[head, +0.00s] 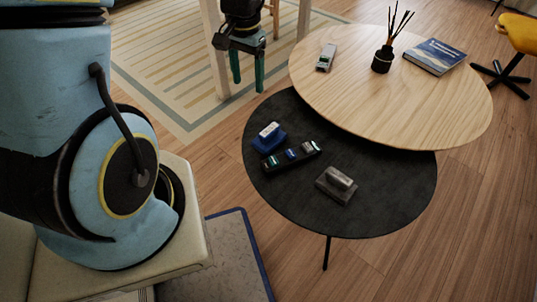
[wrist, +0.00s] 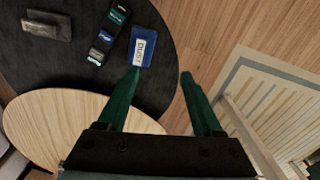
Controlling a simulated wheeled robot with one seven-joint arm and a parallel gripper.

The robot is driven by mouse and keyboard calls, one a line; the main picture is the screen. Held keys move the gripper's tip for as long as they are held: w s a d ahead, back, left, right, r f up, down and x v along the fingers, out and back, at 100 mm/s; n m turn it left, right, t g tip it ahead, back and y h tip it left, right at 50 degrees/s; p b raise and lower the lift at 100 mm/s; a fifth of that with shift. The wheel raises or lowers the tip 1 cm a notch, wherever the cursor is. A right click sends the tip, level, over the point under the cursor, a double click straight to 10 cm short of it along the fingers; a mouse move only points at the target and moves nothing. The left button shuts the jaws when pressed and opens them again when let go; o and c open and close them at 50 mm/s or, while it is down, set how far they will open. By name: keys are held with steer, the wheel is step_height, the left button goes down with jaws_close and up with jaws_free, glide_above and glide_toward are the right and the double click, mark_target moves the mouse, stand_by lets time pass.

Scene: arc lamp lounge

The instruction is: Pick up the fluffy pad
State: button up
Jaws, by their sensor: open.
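A blue pad-like block with a white label (head: 269,137) sits on the low dark round table, at its far left side. It also shows in the wrist view (wrist: 142,48), with lettering on the label. A grey block with a raised lighter top (head: 337,185) lies nearer the table's front and shows in the wrist view (wrist: 47,27). I cannot tell for certain which of the two is the fluffy pad. My gripper (head: 248,84) is open and empty, up beyond the table's far left edge. In the wrist view its green fingers (wrist: 160,75) are apart, the left tip near the blue block.
A black tray (head: 277,165) with several small items lies between the blocks on the dark table (head: 385,205). The higher wooden table (head: 440,115) overlaps it, bearing a small device (head: 326,57), a reed diffuser (head: 382,60) and a book (head: 435,56). A pale wooden frame (head: 214,50) stands beside my gripper.

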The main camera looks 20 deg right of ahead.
steer(key=m+b, duration=0.2)
steer(key=b, duration=0.1)
glide_above(269, 129)
step_height(269, 129, down, 7)
steer(key=shift+s+d+f, duration=0.2)
steer(key=shift+s+f, duration=0.1)
steer(key=shift+f, duration=0.4)
step_height(269, 129, down, 5)
steer(key=shift+r+b, duration=0.2)
steer(key=shift+b, duration=0.65)
steer(key=shift+w+a+f+b, duration=0.1)
steer(key=shift+f+b, duration=0.4)
steer(key=shift+f, duration=0.85)
steer(key=shift+w+a+f+b, duration=0.1)
steer(key=shift+f+b, duration=0.35)
steer(key=shift+f, duration=0.85)
steer(key=shift+c, duration=0.4)
jaws_close()
